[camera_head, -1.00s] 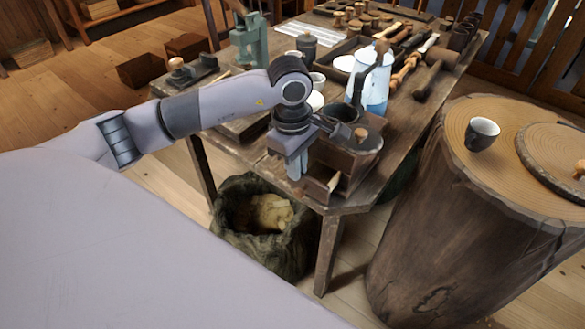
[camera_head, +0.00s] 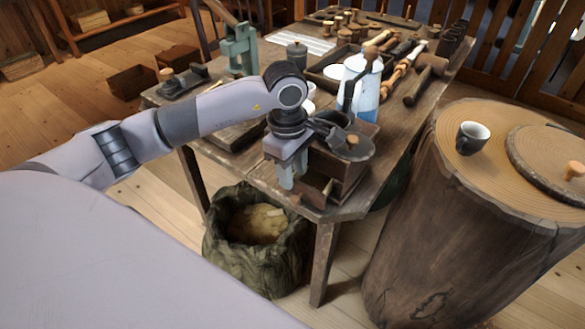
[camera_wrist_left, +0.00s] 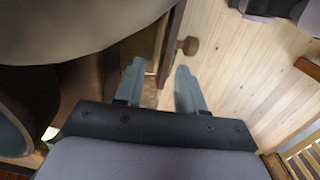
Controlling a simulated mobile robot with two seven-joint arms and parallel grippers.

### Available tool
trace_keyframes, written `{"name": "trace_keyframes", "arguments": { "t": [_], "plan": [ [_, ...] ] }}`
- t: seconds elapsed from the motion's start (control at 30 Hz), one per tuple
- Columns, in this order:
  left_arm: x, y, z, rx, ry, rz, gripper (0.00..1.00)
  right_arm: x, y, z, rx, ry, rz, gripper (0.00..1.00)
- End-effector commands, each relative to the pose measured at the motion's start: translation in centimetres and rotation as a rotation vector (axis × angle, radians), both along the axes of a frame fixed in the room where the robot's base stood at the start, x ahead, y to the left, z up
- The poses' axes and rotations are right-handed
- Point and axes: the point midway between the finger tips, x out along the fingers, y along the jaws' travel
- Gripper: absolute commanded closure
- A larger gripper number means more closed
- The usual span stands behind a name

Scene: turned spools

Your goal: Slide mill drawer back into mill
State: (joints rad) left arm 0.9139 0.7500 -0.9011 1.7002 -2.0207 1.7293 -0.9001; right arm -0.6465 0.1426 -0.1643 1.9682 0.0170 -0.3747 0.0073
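The mill (camera_head: 350,172) is a dark wooden box with a dark metal top, near the front corner of the workbench. Its drawer (camera_head: 314,190) sticks out of the front, low down. In the left wrist view the drawer's front panel (camera_wrist_left: 171,48) shows edge-on with a round wooden knob (camera_wrist_left: 188,45). My left gripper (camera_head: 286,176) points down just beside the drawer, left of it in the head view. In the left wrist view its fingers (camera_wrist_left: 160,88) are apart, with the panel's near end showing between them; I cannot tell whether they touch it. My right gripper is out of view.
The workbench (camera_head: 222,152) holds a white-and-blue jug (camera_head: 366,92) behind the mill, and several tools. A sack (camera_head: 256,240) stands on the floor below the front corner. A large stump (camera_head: 440,215) with a cup (camera_head: 472,137) stands to the right.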

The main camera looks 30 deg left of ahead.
Motion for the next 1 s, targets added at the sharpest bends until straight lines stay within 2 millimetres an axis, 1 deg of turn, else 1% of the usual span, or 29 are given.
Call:
{"name": "trace_keyframes", "arguments": {
  "t": [0.1,0.13,0.17,0.23,0.4,0.5,0.6,0.73,1.0],
  "plan": [
    [0.0,0.0,0.0,0.0,0.0,0.0,0.61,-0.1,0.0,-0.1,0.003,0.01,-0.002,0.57],
    [0.0,0.0,0.0,0.0,0.0,0.0,0.61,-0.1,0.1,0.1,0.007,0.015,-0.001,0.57],
    [0.0,0.0,0.2,0.0,-0.001,0.0,0.61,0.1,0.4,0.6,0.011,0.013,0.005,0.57],
    [0.0,0.1,1.6,0.001,-0.005,0.0,0.61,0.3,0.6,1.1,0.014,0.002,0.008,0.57],
    [-0.1,0.2,4.7,0.001,-0.005,0.0,0.61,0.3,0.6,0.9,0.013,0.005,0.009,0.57],
    [-0.2,0.3,6.0,0.0,-0.003,0.0,0.61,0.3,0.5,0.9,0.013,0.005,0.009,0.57],
    [-0.3,0.3,6.8,0.0,-0.002,-0.001,0.61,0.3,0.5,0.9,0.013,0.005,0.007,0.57],
    [-0.4,0.3,7.2,0.0,0.0,0.0,0.61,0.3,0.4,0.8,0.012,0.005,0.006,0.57],
    [-0.4,0.3,7.2,0.0,0.0,0.0,0.61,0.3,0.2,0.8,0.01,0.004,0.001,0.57]
  ]
}}
